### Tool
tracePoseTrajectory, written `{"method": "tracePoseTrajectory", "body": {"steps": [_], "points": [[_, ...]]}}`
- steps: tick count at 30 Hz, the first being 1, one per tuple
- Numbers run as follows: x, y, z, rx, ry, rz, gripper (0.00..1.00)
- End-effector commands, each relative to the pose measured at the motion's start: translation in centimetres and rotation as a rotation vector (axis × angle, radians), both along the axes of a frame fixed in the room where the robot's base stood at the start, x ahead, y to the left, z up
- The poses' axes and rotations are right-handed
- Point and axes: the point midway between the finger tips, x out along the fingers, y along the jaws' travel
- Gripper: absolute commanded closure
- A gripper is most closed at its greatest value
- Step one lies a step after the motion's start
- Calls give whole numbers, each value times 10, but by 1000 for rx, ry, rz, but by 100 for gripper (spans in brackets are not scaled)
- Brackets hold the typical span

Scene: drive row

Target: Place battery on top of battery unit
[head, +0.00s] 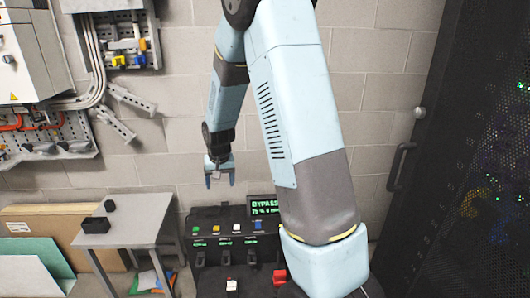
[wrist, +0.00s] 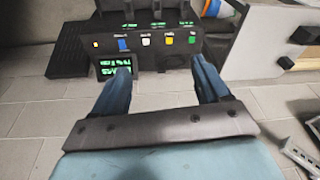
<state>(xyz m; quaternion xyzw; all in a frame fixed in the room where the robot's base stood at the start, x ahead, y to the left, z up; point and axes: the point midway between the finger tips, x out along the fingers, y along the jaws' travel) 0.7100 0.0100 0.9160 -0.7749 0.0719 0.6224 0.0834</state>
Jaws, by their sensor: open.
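The battery unit (head: 205,228) is a black box at the foot of the wall in the head view, with a row of coloured buttons and a green-lit display (head: 263,207) reading BYPASS. Its button face fills the upper middle of the wrist view (wrist: 168,58). A black block (head: 96,225), which looks like the battery, lies on a small grey table left of the unit. My gripper (head: 219,181) is open and empty above the unit; both fingers (wrist: 162,66) show apart.
The grey side table (head: 140,218) also bears a small black cube (head: 110,206). Flat boards (head: 35,262) lean at the lower left. A dark server cabinet (head: 460,160) stands at the right. Wall panels with tools and conduits (head: 125,40) hang at the upper left.

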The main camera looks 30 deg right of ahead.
Motion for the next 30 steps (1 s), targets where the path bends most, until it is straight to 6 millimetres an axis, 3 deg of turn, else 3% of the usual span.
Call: {"method": "tracePoseTrajectory", "body": {"steps": [1,3,12,21,30], "points": [[-7,-1,20,-1,-16,6,25],[-18,-1,42,-4,-29,16,25],[-73,-3,126,-15,-87,60,25],[-140,-5,191,-29,-144,104,25],[-216,-6,235,-45,-202,148,25]]}}
